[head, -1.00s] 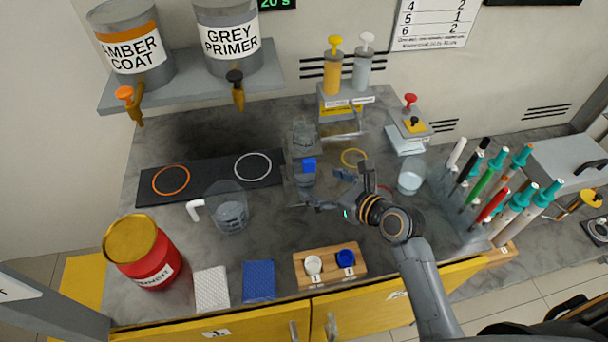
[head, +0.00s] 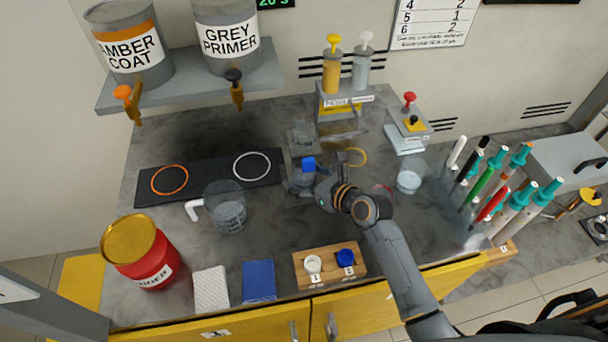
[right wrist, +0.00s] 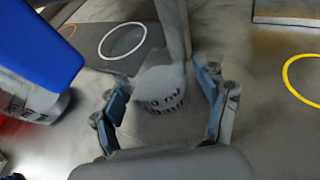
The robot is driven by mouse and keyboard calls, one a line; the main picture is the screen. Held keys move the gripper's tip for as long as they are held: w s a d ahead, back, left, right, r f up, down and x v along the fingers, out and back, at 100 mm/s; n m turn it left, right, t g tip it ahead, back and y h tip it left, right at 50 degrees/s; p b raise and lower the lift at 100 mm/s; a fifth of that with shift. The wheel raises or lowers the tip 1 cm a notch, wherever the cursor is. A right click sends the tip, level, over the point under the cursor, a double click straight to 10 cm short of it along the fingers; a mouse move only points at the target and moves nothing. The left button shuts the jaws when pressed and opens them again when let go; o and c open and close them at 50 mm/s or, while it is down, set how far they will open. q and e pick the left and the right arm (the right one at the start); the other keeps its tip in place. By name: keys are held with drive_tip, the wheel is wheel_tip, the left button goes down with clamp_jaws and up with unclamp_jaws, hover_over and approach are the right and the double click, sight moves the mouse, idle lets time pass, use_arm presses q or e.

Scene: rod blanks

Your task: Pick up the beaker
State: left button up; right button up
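A clear jug (head: 228,214) with a white handle stands left of centre on the counter in the head view. A small clear cup (head: 409,180) stands to the right. I cannot tell for sure which vessel is the beaker. My right gripper (head: 321,187) is beside a grey, partly clear item with a blue block (head: 308,164) on it. In the right wrist view, the right gripper (right wrist: 163,115) is open, with its fingers either side of a grey, rounded, marked item (right wrist: 160,92). Contact is unclear. My left gripper is not in view.
A grey post (right wrist: 173,28) rises beyond the fingers in the right wrist view. A dark mat (head: 210,177) with two rings lies at the back left. A pump stand (head: 344,98) is behind, a pen rack (head: 485,215) right, and a wooden cap holder (head: 330,268) in front.

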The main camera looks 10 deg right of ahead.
drive_tip(key=c, duration=0.7)
drive_tip(key=shift+c, duration=0.2)
